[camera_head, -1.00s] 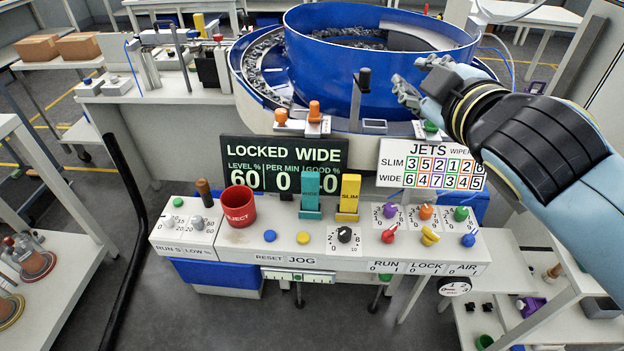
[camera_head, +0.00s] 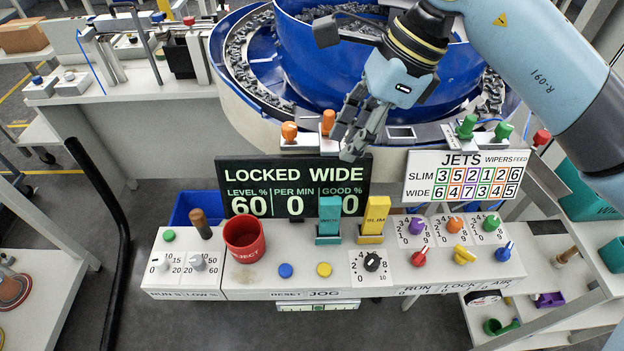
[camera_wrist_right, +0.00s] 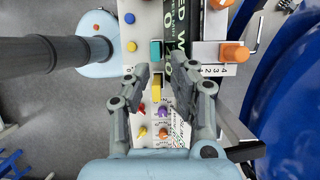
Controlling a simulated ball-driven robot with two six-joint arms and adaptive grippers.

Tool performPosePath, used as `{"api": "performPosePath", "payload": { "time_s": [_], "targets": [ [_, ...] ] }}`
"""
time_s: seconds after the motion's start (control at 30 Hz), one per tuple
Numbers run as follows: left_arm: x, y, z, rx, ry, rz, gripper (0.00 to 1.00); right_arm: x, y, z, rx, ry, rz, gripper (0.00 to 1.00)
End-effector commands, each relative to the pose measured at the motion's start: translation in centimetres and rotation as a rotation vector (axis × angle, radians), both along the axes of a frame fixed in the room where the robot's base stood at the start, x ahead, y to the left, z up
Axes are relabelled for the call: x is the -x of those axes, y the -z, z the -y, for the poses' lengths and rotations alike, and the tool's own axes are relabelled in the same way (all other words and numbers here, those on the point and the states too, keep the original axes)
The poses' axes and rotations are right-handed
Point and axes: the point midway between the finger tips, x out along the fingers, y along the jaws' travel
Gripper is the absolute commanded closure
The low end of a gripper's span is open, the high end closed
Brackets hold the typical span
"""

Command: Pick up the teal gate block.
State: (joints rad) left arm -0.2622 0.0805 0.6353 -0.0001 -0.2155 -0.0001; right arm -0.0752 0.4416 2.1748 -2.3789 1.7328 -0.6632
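The teal gate block (camera_head: 329,216) stands upright on the white control panel, below the "LOCKED WIDE" display. The yellow gate block (camera_head: 376,215), marked SLIM, stands just to its right. My right gripper (camera_head: 350,135) hangs above the panel with its fingers pointing down, in front of the display's upper right corner. In the wrist view its two fingers (camera_wrist_right: 159,66) are spread apart with nothing between them. The yellow block (camera_wrist_right: 156,88) shows between the fingers there, and the teal block (camera_wrist_right: 155,49) lies just past the fingertips. My left gripper is not in view.
The display (camera_head: 295,170) stands behind the blocks, and the jets board (camera_head: 465,165) is to the right. A red reject cup (camera_head: 244,245) stands left of the blocks. Knobs and buttons, including a black dial (camera_head: 372,262), cover the panel. The blue bowl (camera_head: 300,55) is behind.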

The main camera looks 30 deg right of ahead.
Motion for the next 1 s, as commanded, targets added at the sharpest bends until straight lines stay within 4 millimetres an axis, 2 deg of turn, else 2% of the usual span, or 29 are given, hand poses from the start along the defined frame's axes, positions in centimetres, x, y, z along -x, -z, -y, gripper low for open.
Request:
{"api": "performPosePath", "payload": {
  "time_s": [0.07, 0.3, 0.37, 0.47, 0.6, 0.7, 0.83, 1.0],
  "targets": [
    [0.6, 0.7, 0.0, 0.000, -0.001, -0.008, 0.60, 0.2, 1.1, 0.1, 0.006, -0.001, -0.007, 0.77],
    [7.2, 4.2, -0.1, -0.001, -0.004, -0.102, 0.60, 0.1, 6.1, 0.0, 0.001, 0.001, -0.008, 0.77],
    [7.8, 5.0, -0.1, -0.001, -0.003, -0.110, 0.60, 0.1, 7.4, 0.0, 0.001, 0.001, -0.006, 0.77],
    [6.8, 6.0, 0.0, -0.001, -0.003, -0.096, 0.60, 0.1, 8.9, -0.2, -0.001, 0.001, -0.006, 0.77],
    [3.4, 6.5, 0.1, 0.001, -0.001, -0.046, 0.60, -0.2, 9.9, -0.7, -0.002, 0.001, -0.003, 0.77],
    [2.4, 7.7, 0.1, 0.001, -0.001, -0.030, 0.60, -0.6, 11.5, -1.2, -0.002, 0.001, -0.003, 0.77],
    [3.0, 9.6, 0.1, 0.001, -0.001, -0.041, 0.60, -1.0, 13.7, -1.9, -0.002, 0.000, -0.004, 0.77],
    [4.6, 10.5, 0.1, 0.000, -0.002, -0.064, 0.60, -1.3, 14.9, -2.4, -0.001, 0.000, -0.005, 0.77]
  ]
}}
